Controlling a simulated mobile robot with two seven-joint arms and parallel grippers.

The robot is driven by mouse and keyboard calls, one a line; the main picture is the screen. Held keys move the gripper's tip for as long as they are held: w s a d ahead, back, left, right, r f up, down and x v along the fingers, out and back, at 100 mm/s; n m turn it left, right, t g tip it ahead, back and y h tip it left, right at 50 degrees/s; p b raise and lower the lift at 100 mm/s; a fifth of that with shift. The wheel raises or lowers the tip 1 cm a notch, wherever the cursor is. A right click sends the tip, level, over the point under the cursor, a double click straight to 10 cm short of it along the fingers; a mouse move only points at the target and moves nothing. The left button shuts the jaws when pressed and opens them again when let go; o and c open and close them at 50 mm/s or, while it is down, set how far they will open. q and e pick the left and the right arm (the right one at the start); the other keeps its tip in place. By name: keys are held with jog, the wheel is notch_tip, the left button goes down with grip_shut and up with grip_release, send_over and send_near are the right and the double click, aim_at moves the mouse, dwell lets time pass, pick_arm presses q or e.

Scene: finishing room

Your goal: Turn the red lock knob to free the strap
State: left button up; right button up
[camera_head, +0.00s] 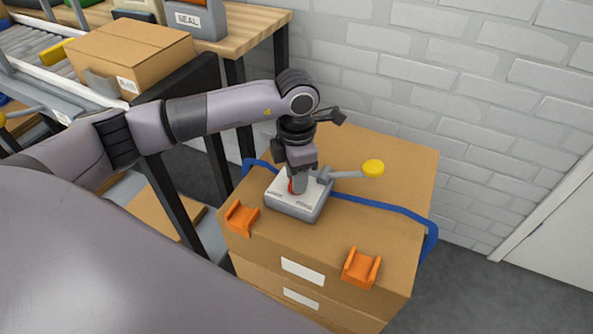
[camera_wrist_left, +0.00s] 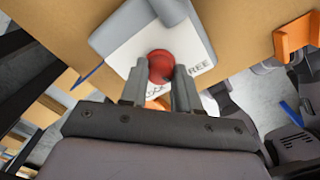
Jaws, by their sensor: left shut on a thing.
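The red lock knob (camera_wrist_left: 161,66) sits on the white top plate of a grey strap tool (camera_head: 298,205), which rests on a large cardboard box (camera_head: 390,155). In the left wrist view the plate shows lettering that reads in part "FREE". My left gripper (camera_wrist_left: 160,85) is shut on the knob, one finger on each side; in the head view the gripper (camera_head: 297,185) points down and hides most of the knob. A blue strap (camera_head: 385,206) runs across the box top through the tool and over both sides. A lever with a yellow end (camera_head: 373,168) sticks out right. My right gripper is not in view.
Two orange corner pieces sit on the box's front edge, one at left (camera_head: 241,217) and one at right (camera_head: 361,268). A white brick wall (camera_head: 480,90) stands behind. A smaller carton (camera_head: 130,55) and a wooden bench (camera_head: 245,30) are at the upper left.

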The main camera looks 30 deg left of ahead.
pick_arm(q)
jog(key=shift+r+n, duration=0.1)
jog(key=shift+n, duration=0.7)
jog(key=shift+n+p, duration=0.4)
jog(key=shift+n, duration=0.9)
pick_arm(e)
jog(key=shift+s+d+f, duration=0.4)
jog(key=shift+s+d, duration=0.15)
pick_arm(q)
jog(key=shift+n, duration=0.3)
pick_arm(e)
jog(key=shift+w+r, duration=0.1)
pick_arm(q)
jog(key=o, duration=1.1)
jog(key=shift+c, duration=0.2)
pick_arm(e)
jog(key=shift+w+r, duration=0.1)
